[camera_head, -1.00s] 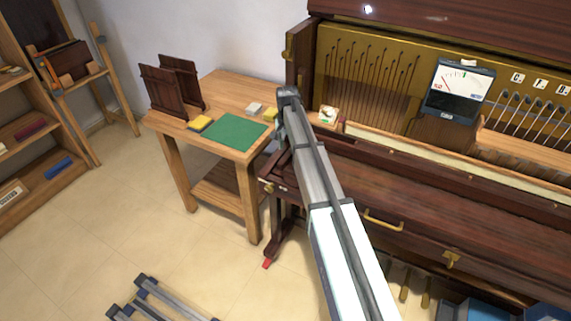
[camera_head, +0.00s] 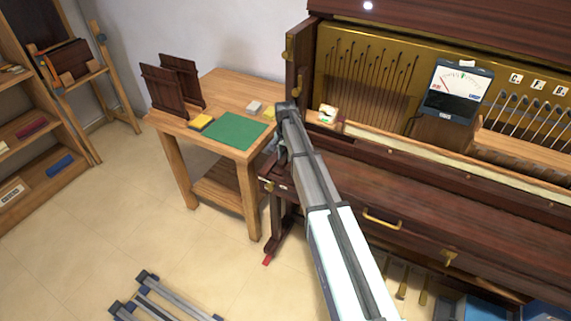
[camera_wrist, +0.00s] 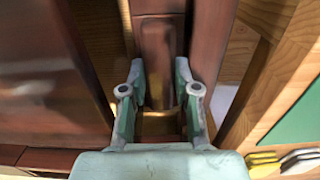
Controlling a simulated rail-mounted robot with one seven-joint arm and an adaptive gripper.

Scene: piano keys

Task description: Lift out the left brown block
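The left brown block (camera_wrist: 158,48) is a dark reddish-brown wooden piece at the left end of the piano's key area. In the wrist view it lies between the two fingers of my gripper (camera_wrist: 160,88), with a brass-coloured part (camera_wrist: 160,124) below it in the picture. The fingers are spread apart, one on each side of the block. I cannot tell whether they touch it. In the head view my arm covers most of the gripper and the block at the piano's left end.
A wooden table (camera_head: 232,92) with a green mat (camera_head: 235,131), yellow and grey pads and dark panels stands left of the piano (camera_head: 440,190). A meter (camera_head: 457,92) sits on the piano. Shelves (camera_head: 30,145) stand at far left. A grey frame (camera_head: 160,298) lies on the floor.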

